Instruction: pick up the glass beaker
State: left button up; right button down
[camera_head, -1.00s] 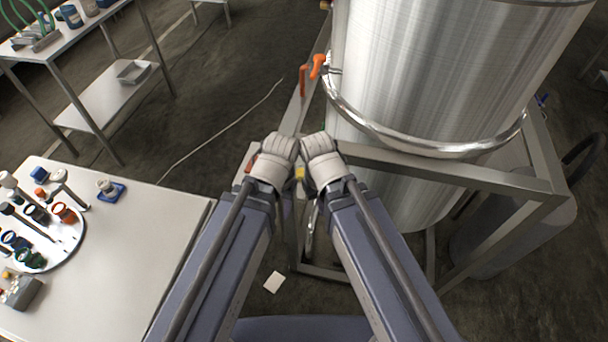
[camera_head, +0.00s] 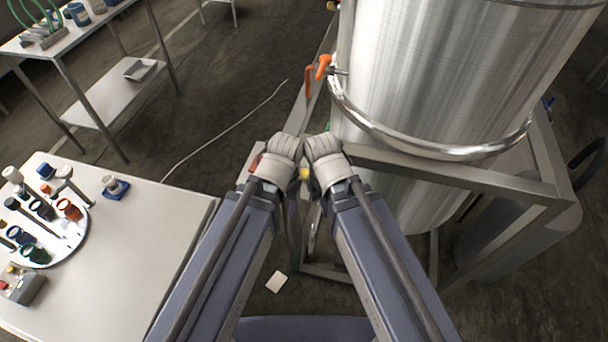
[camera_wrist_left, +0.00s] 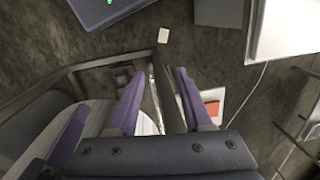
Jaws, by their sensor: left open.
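A small, pale, see-through vessel (camera_head: 113,184) stands on a blue pad on the left table in the head view; it may be the glass beaker, but it is too small to be sure. Both my arms reach forward side by side, well to the right of that table. My left gripper (camera_wrist_left: 158,75) shows two purple fingers spread apart with nothing held between them in the left wrist view. The fingers of my right gripper are hidden behind its pale wrist in the head view.
The white table (camera_head: 150,235) carries a round tray (camera_head: 78,226) of small jars and a grey box (camera_head: 22,285). A large steel tank (camera_head: 450,70) in a metal frame (camera_head: 460,173) stands close on the right. A shelved table (camera_head: 108,92) stands at the back left.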

aim_at(304, 167)
jog(key=k+j+z, duration=0.2)
jog(key=z, duration=0.3)
jog(key=k+j+z, duration=0.1)
jog(key=k+z, duration=0.35)
jog(key=i, duration=0.05)
